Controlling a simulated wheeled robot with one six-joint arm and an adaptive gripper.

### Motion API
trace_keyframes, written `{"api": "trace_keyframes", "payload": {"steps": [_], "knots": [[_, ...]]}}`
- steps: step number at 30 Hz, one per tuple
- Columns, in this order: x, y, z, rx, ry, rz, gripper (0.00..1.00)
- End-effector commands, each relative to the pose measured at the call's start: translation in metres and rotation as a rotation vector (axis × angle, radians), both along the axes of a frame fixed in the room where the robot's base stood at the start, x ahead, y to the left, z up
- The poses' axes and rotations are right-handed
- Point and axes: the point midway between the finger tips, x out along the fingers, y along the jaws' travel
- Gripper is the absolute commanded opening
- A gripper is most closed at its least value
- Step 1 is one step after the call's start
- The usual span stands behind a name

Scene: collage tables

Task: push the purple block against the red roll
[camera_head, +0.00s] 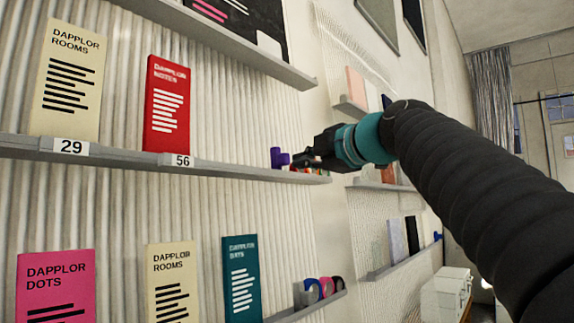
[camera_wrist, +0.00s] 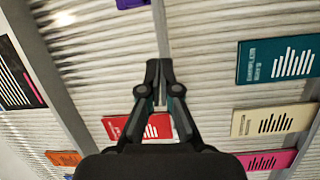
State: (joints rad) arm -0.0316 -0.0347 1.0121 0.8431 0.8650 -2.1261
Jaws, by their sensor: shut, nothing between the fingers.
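The small purple block (camera_head: 278,157) stands on the grey middle shelf, left of my gripper. My gripper (camera_head: 297,161) is shut and empty at the right part of that shelf, its tips close to the block; I cannot tell whether they touch. In the wrist view the shut fingertips (camera_wrist: 159,64) lie in front of the shelf strip, and a purple piece (camera_wrist: 132,3) is cut off at the top edge. Small red, orange and green bits show just below my gripper in the head view. I cannot make out a red roll among them, as the gripper hides part of that spot.
The grey middle shelf (camera_head: 225,171) carries a red booklet (camera_head: 167,107) and a cream booklet (camera_head: 68,80) at left. A teal booklet (camera_head: 240,278) stands on the shelf below. Shelf space between the red booklet and the purple block is clear.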

Motion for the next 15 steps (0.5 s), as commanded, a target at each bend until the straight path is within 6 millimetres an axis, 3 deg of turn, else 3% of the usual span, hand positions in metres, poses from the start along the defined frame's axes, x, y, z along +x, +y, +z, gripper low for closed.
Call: {"api": "trace_keyframes", "payload": {"steps": [5, 10, 15], "knots": [[0.003, 0.006, 0.021, -0.050, -0.104, 0.029, 0.00], [0.014, 0.016, 0.025, -0.057, -0.116, 0.032, 0.00], [0.037, 0.034, 0.025, -0.057, -0.112, 0.033, 0.00]]}}
